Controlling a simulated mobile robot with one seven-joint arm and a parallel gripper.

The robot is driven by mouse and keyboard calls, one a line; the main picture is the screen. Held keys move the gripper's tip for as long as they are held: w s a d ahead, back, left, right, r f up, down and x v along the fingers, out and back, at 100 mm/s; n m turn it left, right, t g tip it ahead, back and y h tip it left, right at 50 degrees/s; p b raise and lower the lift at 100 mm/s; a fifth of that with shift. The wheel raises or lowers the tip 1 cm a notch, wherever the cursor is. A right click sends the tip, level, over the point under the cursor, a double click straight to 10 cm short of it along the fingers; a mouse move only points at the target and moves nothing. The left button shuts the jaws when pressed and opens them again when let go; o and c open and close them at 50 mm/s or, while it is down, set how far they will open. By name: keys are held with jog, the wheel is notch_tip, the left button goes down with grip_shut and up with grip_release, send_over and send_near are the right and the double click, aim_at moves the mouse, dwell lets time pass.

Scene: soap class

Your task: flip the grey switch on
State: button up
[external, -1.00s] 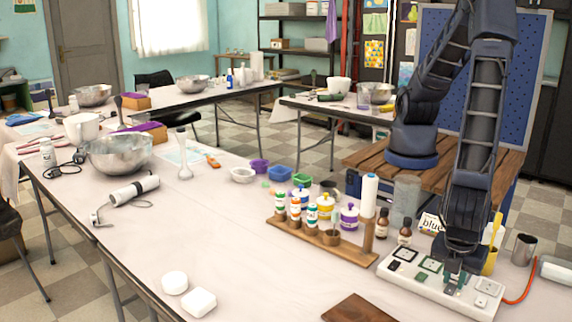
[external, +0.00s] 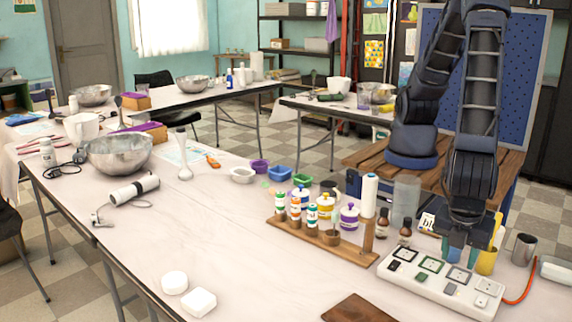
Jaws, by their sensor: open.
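The grey switch (external: 449,289) is a small rocker on a white power strip (external: 424,291), in the front row beside the green switch (external: 420,277) and the white switch (external: 481,300). Each switch lies in front of a socket. My gripper (external: 463,257) points down above the strip, over the blue-grey-rimmed socket (external: 459,274) behind the grey switch. Its blue-tipped fingers are apart with nothing between them, and they appear clear of the strip. The grey switch is in plain view, but too small to tell which way it is tipped.
A wooden rack (external: 321,243) with small bottles stands left of the strip. Brown bottles (external: 405,232), a yellow cup (external: 487,262) and a metal cup (external: 523,249) stand behind it. A red cable (external: 521,291) leaves its right end. A brown board (external: 357,309) lies in front.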

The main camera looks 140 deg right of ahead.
jog(key=shift+v, duration=1.6)
jog(key=s+d+r+t+y, duration=0.15)
jog(key=s+d+r, duration=0.25)
jog(key=d+r, duration=0.7)
jog(key=s+d+r+t, duration=0.2)
jog(key=s+d+r, duration=0.3)
jog(key=d+r, duration=0.6)
jog(key=s+d+r+t, duration=0.1)
jog(key=s+d+r, duration=0.2)
jog(key=s, duration=0.4)
jog(key=s+d+r+t+h, duration=0.1)
jog(key=s+d+r, duration=0.2)
jog(key=s+d, duration=0.2)
jog(key=s+d+r+t, duration=0.2)
jog(key=s+d, duration=0.3)
jog(key=s, duration=0.6)
jog(key=shift+r, duration=0.45)
